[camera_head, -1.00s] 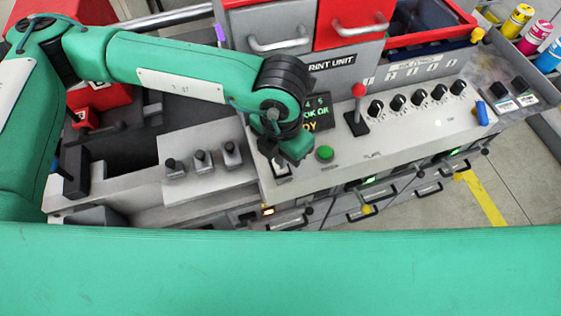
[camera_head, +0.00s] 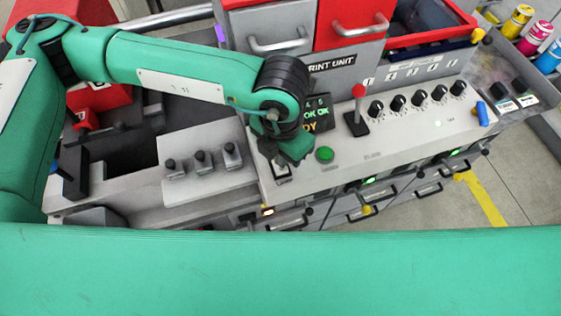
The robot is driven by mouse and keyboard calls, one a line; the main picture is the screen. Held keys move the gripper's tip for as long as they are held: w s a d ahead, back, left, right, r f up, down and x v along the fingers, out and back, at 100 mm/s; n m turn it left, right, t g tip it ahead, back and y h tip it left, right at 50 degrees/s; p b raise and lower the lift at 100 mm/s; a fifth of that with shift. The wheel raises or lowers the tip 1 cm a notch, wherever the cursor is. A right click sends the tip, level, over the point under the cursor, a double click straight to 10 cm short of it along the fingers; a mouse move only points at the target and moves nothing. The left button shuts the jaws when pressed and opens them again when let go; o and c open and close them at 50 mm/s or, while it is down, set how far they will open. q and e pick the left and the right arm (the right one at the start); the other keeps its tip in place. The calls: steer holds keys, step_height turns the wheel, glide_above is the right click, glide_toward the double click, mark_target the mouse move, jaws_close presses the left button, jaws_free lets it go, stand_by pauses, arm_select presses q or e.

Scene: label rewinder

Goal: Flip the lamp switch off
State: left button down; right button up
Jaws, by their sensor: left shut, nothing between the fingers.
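My left gripper (camera_head: 288,162) points down over the left end of the grey control panel (camera_head: 340,172). It is shut, with nothing seen between its fingers. Just under and beside its tip is a small switch (camera_head: 281,173) on a light base plate, partly hidden by the gripper; I cannot tell whether they touch or which way the switch is set. No label naming a lamp is readable here. The green push button (camera_head: 324,154) is close to the right of the gripper. My right gripper is not in view.
A lever with a red knob (camera_head: 357,104) and a row of black knobs (camera_head: 420,98) stand further right. A dark display (camera_head: 318,113) is behind the gripper. Several small toggles (camera_head: 201,158) are to the left. Drawers with handles (camera_head: 375,198) line the panel's front.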

arm_select(q)
steer(key=shift+f, duration=0.1)
stand_by(0.7)
steer(key=shift+f+b, duration=0.55)
steer(key=shift+b, duration=0.3)
steer(key=shift+f+b, duration=0.6)
steer(key=shift+b, duration=0.15)
stand_by(0.5)
steer(key=shift+r+p, duration=0.55)
steer(key=shift+r, duration=3)
